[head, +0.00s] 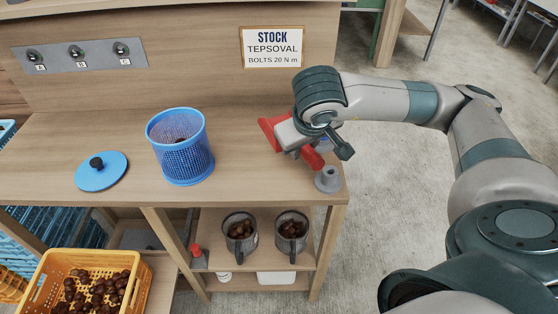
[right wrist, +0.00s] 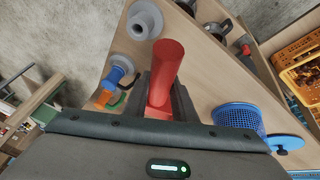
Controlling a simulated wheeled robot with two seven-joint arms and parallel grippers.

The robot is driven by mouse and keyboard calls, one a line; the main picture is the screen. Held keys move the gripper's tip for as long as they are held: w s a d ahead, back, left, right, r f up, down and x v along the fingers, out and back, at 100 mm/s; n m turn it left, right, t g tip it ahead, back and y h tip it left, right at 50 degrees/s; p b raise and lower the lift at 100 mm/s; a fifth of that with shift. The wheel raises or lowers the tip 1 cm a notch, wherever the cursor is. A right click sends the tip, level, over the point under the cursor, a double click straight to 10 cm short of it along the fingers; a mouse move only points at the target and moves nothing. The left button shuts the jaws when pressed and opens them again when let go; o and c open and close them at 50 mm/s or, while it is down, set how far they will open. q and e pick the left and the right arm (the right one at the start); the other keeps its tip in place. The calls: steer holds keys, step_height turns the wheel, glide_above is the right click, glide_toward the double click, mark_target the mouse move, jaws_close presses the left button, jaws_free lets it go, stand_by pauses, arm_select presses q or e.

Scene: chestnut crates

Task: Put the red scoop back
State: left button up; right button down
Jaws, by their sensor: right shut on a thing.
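The red scoop (head: 268,130) is held above the right part of the wooden bench. Its red handle (right wrist: 166,72) stands out between the fingers in the right wrist view. My right gripper (head: 304,150) is shut on it. A grey round holder with a hollow top (head: 327,180) stands near the bench's front right corner, apart from the scoop, just right of and below the handle in the head view. It also shows in the right wrist view (right wrist: 144,20). My left gripper is not in view.
A blue mesh basket (head: 181,150) and a blue lid with a black knob (head: 101,171) stand left on the bench. A blue piece (right wrist: 121,67) on a grey base shows beside the gripper. Two chestnut-filled jugs (head: 240,230) are on the shelf below. The bench middle is clear.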

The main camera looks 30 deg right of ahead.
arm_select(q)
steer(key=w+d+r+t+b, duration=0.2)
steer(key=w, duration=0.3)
arm_select(e)
steer(key=shift+w+a+f, duration=0.1)
steer(key=shift+w+f, duration=0.25)
steer(key=shift+w, duration=0.2)
steer(key=w+f+p, duration=0.1)
steer(key=w, duration=0.1)
steer(key=w+a+f+p, duration=0.1)
steer(key=w, duration=0.1)
steer(key=w+f, duration=0.1)
steer(key=w, duration=0.1)
steer(key=shift+a+f+p, duration=0.15)
steer(key=shift+f+p, duration=0.1)
steer(key=shift+p, duration=0.15)
steer(key=shift+w+f, duration=0.25)
steer(key=shift+w, duration=0.1)
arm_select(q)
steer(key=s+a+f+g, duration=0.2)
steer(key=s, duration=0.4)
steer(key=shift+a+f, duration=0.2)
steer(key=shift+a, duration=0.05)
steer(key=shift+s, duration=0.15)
arm_select(e)
steer(key=shift+f, duration=0.1)
